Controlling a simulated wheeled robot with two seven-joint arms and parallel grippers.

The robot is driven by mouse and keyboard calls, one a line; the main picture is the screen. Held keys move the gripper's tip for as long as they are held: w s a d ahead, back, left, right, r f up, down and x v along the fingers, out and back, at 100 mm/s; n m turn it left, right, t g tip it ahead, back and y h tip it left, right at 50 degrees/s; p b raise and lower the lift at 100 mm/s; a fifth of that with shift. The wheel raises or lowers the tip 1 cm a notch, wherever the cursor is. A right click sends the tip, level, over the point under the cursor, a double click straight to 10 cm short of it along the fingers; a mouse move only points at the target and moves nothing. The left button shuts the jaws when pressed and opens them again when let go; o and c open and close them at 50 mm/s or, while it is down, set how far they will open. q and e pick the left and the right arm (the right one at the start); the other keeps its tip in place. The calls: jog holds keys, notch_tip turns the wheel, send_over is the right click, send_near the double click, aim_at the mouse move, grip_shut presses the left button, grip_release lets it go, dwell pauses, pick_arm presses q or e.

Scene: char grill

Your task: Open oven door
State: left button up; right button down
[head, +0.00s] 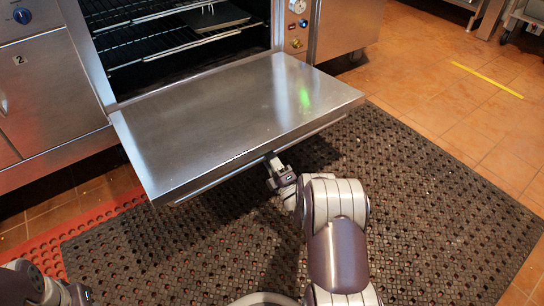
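The oven door (225,118) is a steel panel, hinged at its lower edge and folded down to about level, so the oven cavity (180,40) shows open behind it. A handle bar (232,166) runs along the door's front edge, mostly under it. My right gripper (274,163) is at the middle of that front edge, at the handle bar. Its fingers are partly hidden by the door edge, so I cannot tell whether they are closed on the bar. My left arm shows only at the bottom left corner, and its gripper (80,295) is cut off by the frame's bottom edge.
Wire racks (150,45) and a dark tray (213,17) are inside the oven. Control knobs (296,25) sit to its right. Steel cabinets stand on both sides. A perforated dark mat (420,190) covers the floor in front, with open tile floor to the right.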

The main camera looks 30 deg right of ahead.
jog(key=shift+w+r, duration=0.5)
jog(key=c, duration=1.1)
grip_release()
jog(key=shift+w+n, duration=0.1)
jog(key=shift+n, duration=0.2)
jog(key=shift+o, duration=0.4)
jog(key=shift+w+a+f, duration=0.1)
jog(key=shift+a+f, duration=0.05)
jog(key=shift+f, duration=0.05)
jog(key=p+v, duration=0.4)
jog(key=v, duration=0.8)
jog(key=shift+s+f, duration=0.25)
jog(key=shift+s, duration=0.05)
